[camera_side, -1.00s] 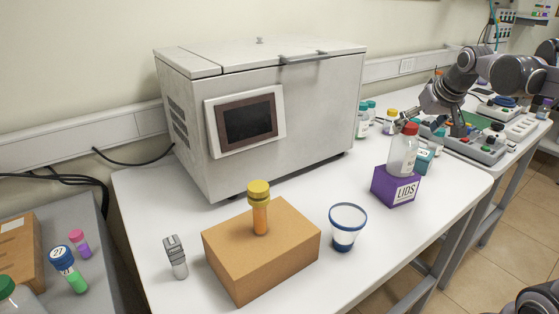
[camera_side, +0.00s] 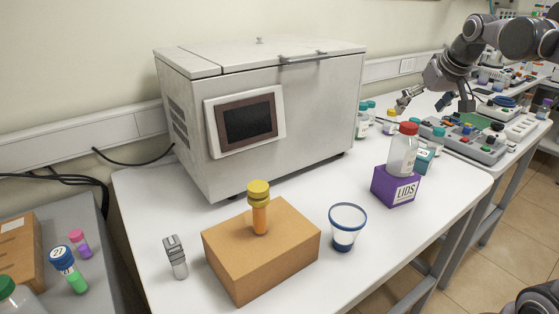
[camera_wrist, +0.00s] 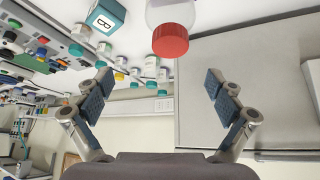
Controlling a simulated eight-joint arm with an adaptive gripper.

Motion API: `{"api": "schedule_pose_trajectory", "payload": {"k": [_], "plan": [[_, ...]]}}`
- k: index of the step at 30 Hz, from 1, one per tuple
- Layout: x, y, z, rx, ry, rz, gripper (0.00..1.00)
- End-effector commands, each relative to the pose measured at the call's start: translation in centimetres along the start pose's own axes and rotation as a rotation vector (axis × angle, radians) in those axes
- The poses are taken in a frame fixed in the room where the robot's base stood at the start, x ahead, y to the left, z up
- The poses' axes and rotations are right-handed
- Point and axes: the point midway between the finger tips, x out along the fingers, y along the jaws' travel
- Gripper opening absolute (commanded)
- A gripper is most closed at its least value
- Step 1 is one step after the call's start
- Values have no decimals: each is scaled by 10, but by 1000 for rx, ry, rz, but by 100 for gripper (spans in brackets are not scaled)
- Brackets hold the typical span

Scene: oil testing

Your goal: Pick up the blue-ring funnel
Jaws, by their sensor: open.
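The blue-ring funnel (camera_side: 347,226) stands on the white table in the side view, right of the cardboard box, with a pale wide top and blue bands at its rim and lower part. It does not show in the wrist view. My gripper (camera_side: 405,99) is at the back right, above the far part of the table and well away from the funnel. In the wrist view my gripper (camera_wrist: 158,88) has its two fingers wide apart with nothing between them.
A red-capped bottle (camera_side: 403,150) stands on the purple LIDS box (camera_side: 395,186), between funnel and gripper. A cardboard box (camera_side: 262,250) bears an orange yellow-capped tube (camera_side: 259,208). A large grey machine (camera_side: 300,130) fills the back. Table around the funnel is clear.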

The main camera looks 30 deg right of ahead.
Motion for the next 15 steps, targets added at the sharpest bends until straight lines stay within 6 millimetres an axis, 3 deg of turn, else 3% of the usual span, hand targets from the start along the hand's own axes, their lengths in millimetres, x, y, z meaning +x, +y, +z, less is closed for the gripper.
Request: {"api": "schedule_pose_trajectory", "payload": {"k": [1,8,15], "plan": [[1,-19,4,-97,-27,-25,93],[-10,-86,28,-584,-148,-133,93],[-37,-159,70,-1222,-266,-312,93]]}}
